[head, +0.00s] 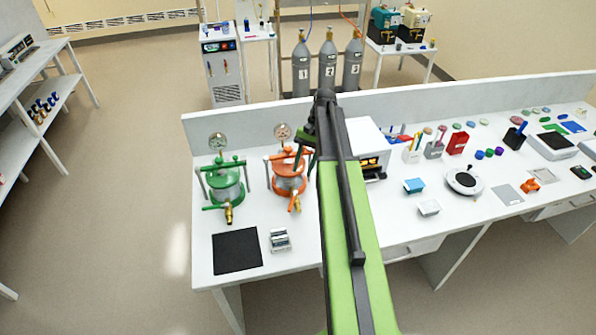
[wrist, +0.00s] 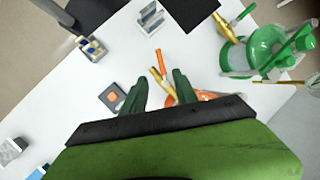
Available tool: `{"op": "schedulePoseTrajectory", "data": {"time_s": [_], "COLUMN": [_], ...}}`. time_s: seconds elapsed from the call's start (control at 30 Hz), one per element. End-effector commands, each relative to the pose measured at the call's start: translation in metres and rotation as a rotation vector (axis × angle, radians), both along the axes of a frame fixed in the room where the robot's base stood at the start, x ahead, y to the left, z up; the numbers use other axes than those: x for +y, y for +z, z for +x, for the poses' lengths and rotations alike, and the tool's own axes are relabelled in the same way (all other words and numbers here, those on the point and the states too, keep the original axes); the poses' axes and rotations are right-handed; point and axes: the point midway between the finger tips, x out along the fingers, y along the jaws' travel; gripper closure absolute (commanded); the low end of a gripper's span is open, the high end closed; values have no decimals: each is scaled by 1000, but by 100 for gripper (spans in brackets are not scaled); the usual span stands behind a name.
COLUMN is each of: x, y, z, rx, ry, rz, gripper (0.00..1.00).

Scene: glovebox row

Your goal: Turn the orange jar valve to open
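The orange jar (head: 289,182) stands on the white bench, right of the green jar. Its brass valve with an orange handle (head: 295,204) sticks out at the jar's front. In the wrist view the orange handle (wrist: 159,61) lies at an angle to the brass valve body (wrist: 155,75). My gripper (head: 306,152) is at the right side of the orange jar's top in the head view. In the wrist view my gripper (wrist: 158,86) is open. The valve appears between the two dark green fingers, with no visible contact. Most of the orange jar (wrist: 206,97) is hidden behind my gripper there.
The green jar (head: 224,186) with its own brass valve stands close on the left. Two gauges rise behind the jars. A black mat (head: 237,251) and a small metallic block (head: 280,240) lie in front. A white box-shaped instrument (head: 367,143) stands to the right.

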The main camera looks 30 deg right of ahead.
Motion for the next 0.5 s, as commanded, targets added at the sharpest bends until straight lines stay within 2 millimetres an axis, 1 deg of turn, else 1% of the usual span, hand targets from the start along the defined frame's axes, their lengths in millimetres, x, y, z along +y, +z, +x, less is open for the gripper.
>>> {"op": "schedulePoseTrajectory", "data": {"time_s": [0.03, 0.13, 0.2, 0.43, 0.47, 0.5], "x": [-6, -12, -14, -14, -14, -12], "y": [21, 31, 32, 30, 30, 28], "z": [2, 3, 4, 3, 4, 4], "rx": [0, 1, 0, 1, 1, 0], "ry": [-1, -2, -1, -1, -1, 3], "rz": [0, 0, 0, -1, -1, -1], "gripper": [65, 65, 65, 65, 67, 73]}}
